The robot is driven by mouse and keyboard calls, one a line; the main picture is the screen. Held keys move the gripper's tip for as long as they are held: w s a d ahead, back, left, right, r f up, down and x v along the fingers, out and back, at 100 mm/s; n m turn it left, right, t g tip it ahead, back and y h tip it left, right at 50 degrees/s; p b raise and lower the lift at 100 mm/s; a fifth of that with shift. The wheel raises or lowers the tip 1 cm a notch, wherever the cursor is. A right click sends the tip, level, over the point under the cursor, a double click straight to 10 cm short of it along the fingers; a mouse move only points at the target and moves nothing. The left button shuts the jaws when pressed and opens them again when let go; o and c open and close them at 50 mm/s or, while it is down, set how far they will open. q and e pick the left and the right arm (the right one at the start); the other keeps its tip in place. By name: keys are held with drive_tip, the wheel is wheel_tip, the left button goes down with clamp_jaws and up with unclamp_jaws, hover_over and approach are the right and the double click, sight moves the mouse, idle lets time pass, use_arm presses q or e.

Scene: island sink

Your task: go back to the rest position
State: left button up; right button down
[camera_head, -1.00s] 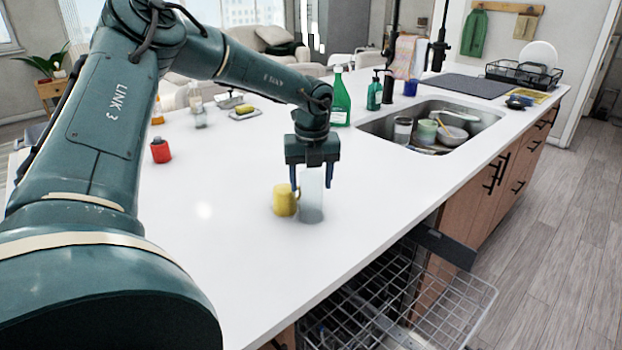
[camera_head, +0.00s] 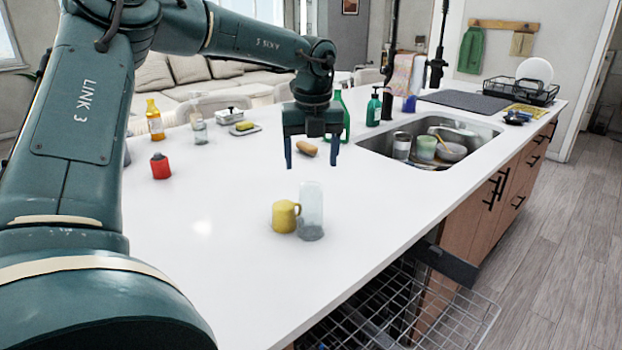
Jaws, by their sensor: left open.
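My left gripper (camera_head: 312,163) is open and empty, raised above the white counter and pointing down. Its two fingers are apart, with a brown oblong thing (camera_head: 306,148) showing between them on the counter behind. A clear glass (camera_head: 311,212) stands upright on the counter, nearer than the gripper and apart from it. A yellow mug (camera_head: 284,216) stands close at the glass's left side; I cannot tell whether they touch. My right gripper is not in view.
The sink (camera_head: 440,140) holds several dishes. A green bottle (camera_head: 343,115) stands behind my left gripper. A red bottle (camera_head: 161,166) stands at the left. A dishwasher rack (camera_head: 410,310) is pulled out below the counter's front edge. The near counter (camera_head: 230,270) is clear.

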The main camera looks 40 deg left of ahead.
use_arm(q)
drive_tip(key=shift+s+d+r, duration=0.1)
drive_tip(key=shift+r, duration=1.05)
drive_tip(key=shift+f, duration=0.1)
